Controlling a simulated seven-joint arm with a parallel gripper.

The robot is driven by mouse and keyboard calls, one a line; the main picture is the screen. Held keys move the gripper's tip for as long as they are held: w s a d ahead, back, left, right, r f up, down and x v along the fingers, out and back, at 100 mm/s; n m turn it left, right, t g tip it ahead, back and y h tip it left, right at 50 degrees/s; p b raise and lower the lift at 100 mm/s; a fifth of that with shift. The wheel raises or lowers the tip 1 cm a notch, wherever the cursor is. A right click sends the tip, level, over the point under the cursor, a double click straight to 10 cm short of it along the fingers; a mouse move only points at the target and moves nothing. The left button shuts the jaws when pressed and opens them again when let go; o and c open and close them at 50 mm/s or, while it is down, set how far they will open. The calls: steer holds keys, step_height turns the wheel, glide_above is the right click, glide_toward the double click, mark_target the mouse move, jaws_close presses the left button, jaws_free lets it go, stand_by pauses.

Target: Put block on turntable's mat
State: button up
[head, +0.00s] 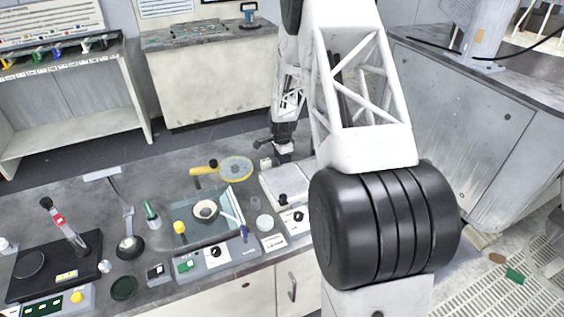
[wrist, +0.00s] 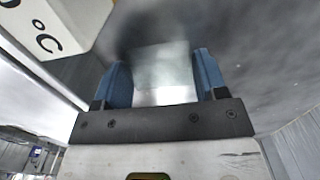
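My gripper (wrist: 163,78) has two blue fingers, one on each side of a pale grey, metallic-looking block (wrist: 165,80). The block fills the gap and appears to touch both fingers. In the head view my gripper (head: 283,148) is at the far edge of the bench, partly hidden by my arm; the block cannot be made out there. A black base (head: 60,283) with a round dark disc (head: 30,264) is at the far left of the bench and looks like the turntable with its mat. It is well away from my gripper.
A yellow-rimmed disc (head: 236,169), a glassy tray with a bowl (head: 205,210), a ladle (head: 130,245) and a dark green disc (head: 123,288) lie between. A post with a red band (head: 68,228) rises by the black base. A white part marked °C (wrist: 50,25) is close in the wrist view.

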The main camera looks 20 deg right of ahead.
steer(key=c, duration=0.6)
steer(key=shift+r, duration=0.1)
steer(key=shift+r, duration=4.9)
steer(key=shift+a, duration=0.1)
steer(key=shift+w+a+f+n, duration=0.45)
steer(key=shift+w+a+n, duration=1.35)
steer(key=shift+a+n, duration=1.1)
steer(key=shift+w+a+f+n, duration=0.4)
steer(key=shift+w+a+n, duration=1.5)
steer(key=shift+a, duration=1.8)
steer(key=shift+w+a+f+n, duration=0.45)
steer(key=shift+w+a+n, duration=1.3)
steer(key=shift+a+n, duration=1.15)
steer(key=shift+a+m, duration=0.4)
